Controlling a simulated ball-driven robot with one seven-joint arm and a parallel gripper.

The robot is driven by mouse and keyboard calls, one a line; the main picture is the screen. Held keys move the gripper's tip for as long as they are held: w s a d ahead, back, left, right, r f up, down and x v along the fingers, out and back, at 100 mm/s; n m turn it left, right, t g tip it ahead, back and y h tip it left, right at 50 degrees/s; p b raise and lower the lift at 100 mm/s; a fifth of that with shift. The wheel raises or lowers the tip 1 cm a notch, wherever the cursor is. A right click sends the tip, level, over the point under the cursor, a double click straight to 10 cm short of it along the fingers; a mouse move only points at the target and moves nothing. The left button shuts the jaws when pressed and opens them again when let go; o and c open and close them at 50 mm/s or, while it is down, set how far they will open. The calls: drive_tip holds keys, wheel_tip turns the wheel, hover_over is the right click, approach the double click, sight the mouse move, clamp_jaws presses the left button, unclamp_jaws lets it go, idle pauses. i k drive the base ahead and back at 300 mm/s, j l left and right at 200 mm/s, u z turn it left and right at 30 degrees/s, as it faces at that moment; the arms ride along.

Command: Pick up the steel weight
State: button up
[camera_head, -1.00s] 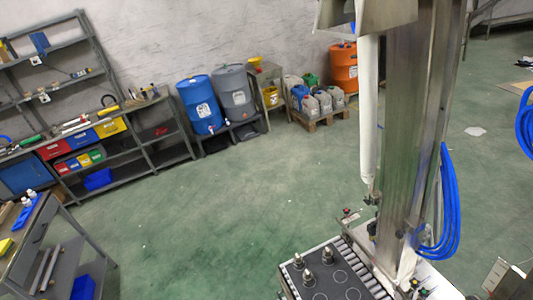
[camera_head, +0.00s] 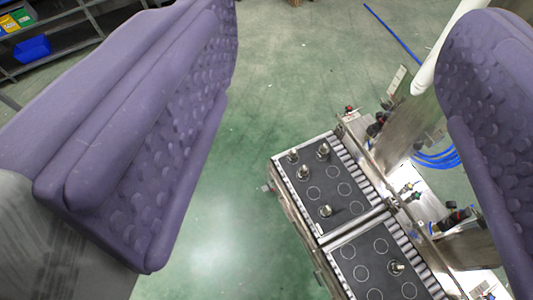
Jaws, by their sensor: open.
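My gripper (camera_head: 335,150) is open and empty, its two purple dimpled fingers wide apart at the left and right of the view. Between and beyond them lies a dark tray with circle outlines (camera_head: 344,170). Small upright steel weights stand on it: one at the back right (camera_head: 323,150), one at the back left corner (camera_head: 292,156), one just in front (camera_head: 303,172) and one lower down (camera_head: 326,211). Another stands on a second dark tray (camera_head: 362,250); this weight (camera_head: 397,267) is at its right. The fingers touch none of them. I cannot tell which weight is meant.
Toothed metal strips (camera_head: 358,170) run along the trays' right sides. A metal column (camera_head: 416,125), fittings and blue hoses (camera_head: 437,158) stand to the right. Green floor (camera_head: 225,220) is open left of the trays. A shelf (camera_head: 75,35) is at upper left.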

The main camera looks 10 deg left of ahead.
sight(292, 154)
drive_tip(key=z, duration=0.4)
drive_tip(key=i+j+z, duration=0.15)
drive_tip(key=z, duration=0.2)
drive_tip(key=i+j+z, duration=0.15)
drive_tip(key=j+z, duration=0.2)
drive_tip(key=i+j+z, duration=0.1)
drive_tip(key=j+z, duration=0.25)
drive_tip(key=i+j+z, duration=0.1)
drive_tip(key=j, duration=0.45)
drive_tip(key=i+j, duration=0.15)
drive_tip(key=j, duration=0.4)
drive_tip(key=i+j+z, duration=0.15)
drive_tip(key=j, duration=0.4)
drive_tip(key=j+z, duration=0.1)
drive_tip(key=j, duration=0.45)
drive_tip(key=i, duration=0.05)
